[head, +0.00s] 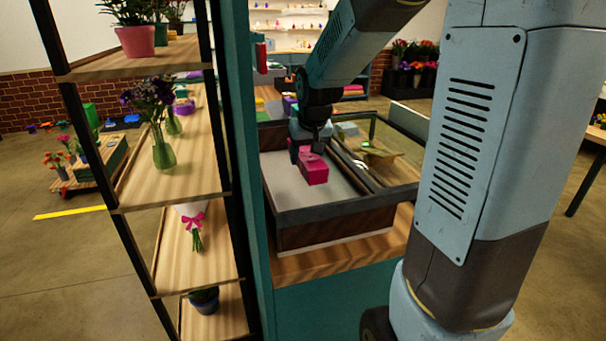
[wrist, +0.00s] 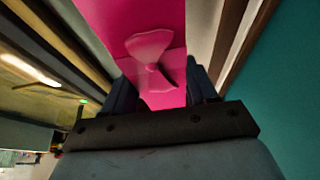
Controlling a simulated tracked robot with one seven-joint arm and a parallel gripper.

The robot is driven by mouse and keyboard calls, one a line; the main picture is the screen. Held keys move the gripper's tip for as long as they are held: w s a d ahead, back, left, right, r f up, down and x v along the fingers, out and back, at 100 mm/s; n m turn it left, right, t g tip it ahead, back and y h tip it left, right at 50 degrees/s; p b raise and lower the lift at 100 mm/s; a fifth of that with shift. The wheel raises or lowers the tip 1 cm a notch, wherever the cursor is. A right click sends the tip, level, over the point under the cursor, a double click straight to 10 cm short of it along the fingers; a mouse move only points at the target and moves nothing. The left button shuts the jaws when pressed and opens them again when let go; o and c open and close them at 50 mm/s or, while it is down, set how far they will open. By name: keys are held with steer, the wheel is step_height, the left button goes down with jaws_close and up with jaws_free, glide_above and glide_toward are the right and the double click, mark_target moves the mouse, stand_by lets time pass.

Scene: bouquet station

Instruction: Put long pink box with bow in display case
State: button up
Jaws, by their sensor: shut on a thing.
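The long pink box with a bow (head: 314,172) is inside the display case (head: 330,213), over its pale floor on the left side. It also shows in the wrist view (wrist: 118,22), with its lighter pink bow (wrist: 152,62) facing the camera. In the wrist view, the two dark fingers (wrist: 160,88) stand on either side of the box. I cannot tell whether the underside of the box touches the case floor.
A glass-topped section (head: 385,160) of the case lies to the right, with items beneath. A teal post (head: 245,130) and a wooden shelf unit (head: 190,175) with vases and a wrapped bouquet (head: 193,225) stand close on the left.

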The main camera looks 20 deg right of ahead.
steer(key=w+f, duration=0.2)
steer(key=w+d+f, duration=0.1)
steer(key=w+f, duration=0.1)
steer(key=w, duration=0.1)
steer(key=w+f, duration=0.2)
steer(key=shift+w+d+f, duration=0.2)
steer(key=shift+d+f, duration=0.05)
steer(key=shift+f, duration=0.05)
steer(key=shift+w+f, duration=0.35)
steer(key=shift+f, duration=0.15)
step_height(320, 180, down, 3)
steer(key=shift+r, duration=0.1)
steer(key=o, duration=1.1)
